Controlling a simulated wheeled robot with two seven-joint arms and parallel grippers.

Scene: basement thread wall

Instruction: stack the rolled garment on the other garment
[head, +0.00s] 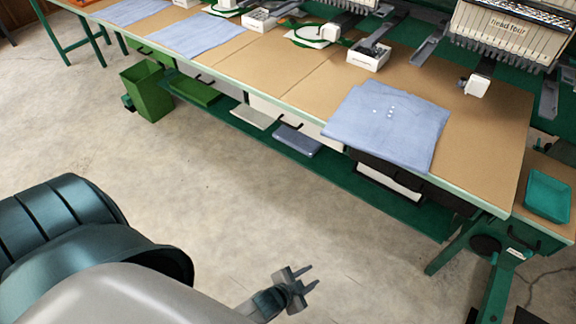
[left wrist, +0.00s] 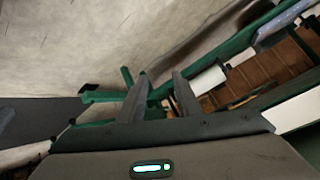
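A light blue garment (head: 385,125) lies folded flat on the near right part of the long table. Two more light blue folded garments, one in the middle (head: 197,35) and one farther back (head: 130,10), lie along the same table. I cannot make out a rolled garment; a blue-grey item (head: 297,139) on the lower shelf is too small to identify. My left gripper (head: 313,275) is open and empty above the floor, well short of the table. Its two spread fingers also show in the left wrist view (left wrist: 160,76). My right gripper is not in view.
The tan table (head: 290,75) carries embroidery machines (head: 505,35) and small white boxes (head: 368,55) along its back. A green shelf (head: 340,178) runs beneath. A green bin (head: 148,90) stands at the left, a teal tray (head: 548,195) at the right. The floor (head: 230,200) before the table is clear.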

